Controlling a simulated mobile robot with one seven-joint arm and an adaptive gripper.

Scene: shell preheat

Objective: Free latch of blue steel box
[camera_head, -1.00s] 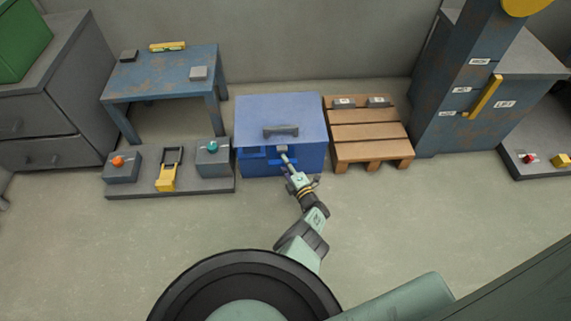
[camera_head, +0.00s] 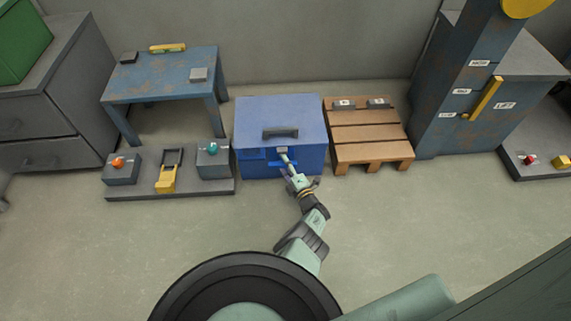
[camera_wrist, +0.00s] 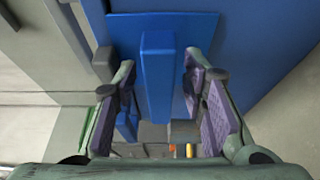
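The blue steel box (camera_head: 252,116) stands on the floor at the picture's middle in the head view, its lid down. A dark handle lies on the lid. My gripper (camera_head: 287,166) is at the box's front, just below a small grey piece (camera_head: 281,150) near the lid's front edge. In the wrist view a raised blue bar (camera_wrist: 157,70) stands out from a blue plate (camera_wrist: 122,32) on the box. My gripper's purple-padded fingers are apart on either side of the bar, with gaps showing. My gripper hides part of the front in the head view.
A wooden pallet (camera_head: 368,132) is close on the right. A low grey platform (camera_head: 205,187) with a yellow lever and two button boxes is on the left. A blue table (camera_head: 165,73) stands behind it. The floor in front is clear.

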